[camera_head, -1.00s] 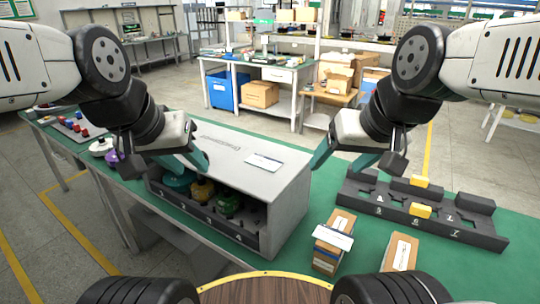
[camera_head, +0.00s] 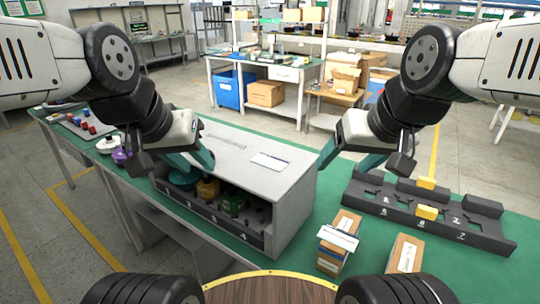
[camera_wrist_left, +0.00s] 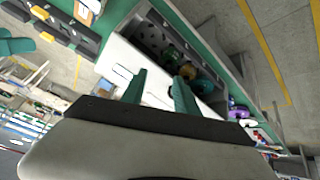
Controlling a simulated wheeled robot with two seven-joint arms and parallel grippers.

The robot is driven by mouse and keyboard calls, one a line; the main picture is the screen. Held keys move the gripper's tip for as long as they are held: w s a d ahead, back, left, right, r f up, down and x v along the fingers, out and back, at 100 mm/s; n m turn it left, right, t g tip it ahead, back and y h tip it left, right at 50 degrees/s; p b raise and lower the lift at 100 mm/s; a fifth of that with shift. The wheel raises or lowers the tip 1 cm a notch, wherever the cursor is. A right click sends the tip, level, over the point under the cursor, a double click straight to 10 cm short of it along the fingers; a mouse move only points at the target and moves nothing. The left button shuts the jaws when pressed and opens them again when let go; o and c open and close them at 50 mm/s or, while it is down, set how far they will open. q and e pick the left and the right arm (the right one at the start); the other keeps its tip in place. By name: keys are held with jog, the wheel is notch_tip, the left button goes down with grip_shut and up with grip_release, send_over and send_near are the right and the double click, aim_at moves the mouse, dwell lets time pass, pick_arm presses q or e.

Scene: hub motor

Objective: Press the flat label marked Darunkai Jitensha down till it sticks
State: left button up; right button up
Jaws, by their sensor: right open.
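A flat white label (camera_head: 270,161) lies on top of the grey open-fronted box (camera_head: 228,147). Another white label (camera_head: 339,238) lies across the top of a brown carton (camera_head: 334,256), jutting past its sides. The print on both is too small to read, so I cannot tell which is marked Darunkai Jitensha. My left gripper (camera_head: 199,161) is over the left part of the box top, left of the label. In the left wrist view its teal fingers (camera_wrist_left: 159,94) are apart and empty. My right gripper (camera_head: 345,156) is open and empty, right of the box.
Coloured parts (camera_head: 207,188) sit inside the box. A black numbered rack (camera_head: 405,212) with yellow blocks stands at the right. A second labelled carton (camera_head: 404,254) stands beside the first. Purple and white parts (camera_head: 113,147) lie left. Green table (camera_head: 460,264) is bare at front right.

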pick_arm(q)
jog(key=shift+w+r, duration=0.1)
jog(key=shift+w, duration=0.05)
jog(key=c, duration=0.5)
jog(key=w+d+r+g, duration=0.1)
jog(key=w, duration=0.2)
jog(key=w+d+r+g, duration=0.1)
jog(key=w+d, duration=0.1)
jog(key=w, duration=0.2)
jog(key=w+d+r+g, duration=0.1)
jog(key=w+d, duration=0.1)
jog(key=w, duration=0.2)
jog(key=shift+r+y, duration=0.15)
jog(key=shift+y, duration=0.15)
grip_shut()
jog(key=g+y, duration=0.2)
jog(key=g, duration=0.1)
send_over(270, 161)
notch_tip(270, 161, down, 4)
jog(key=shift+n, duration=0.3)
jog(key=shift+f, duration=2.75)
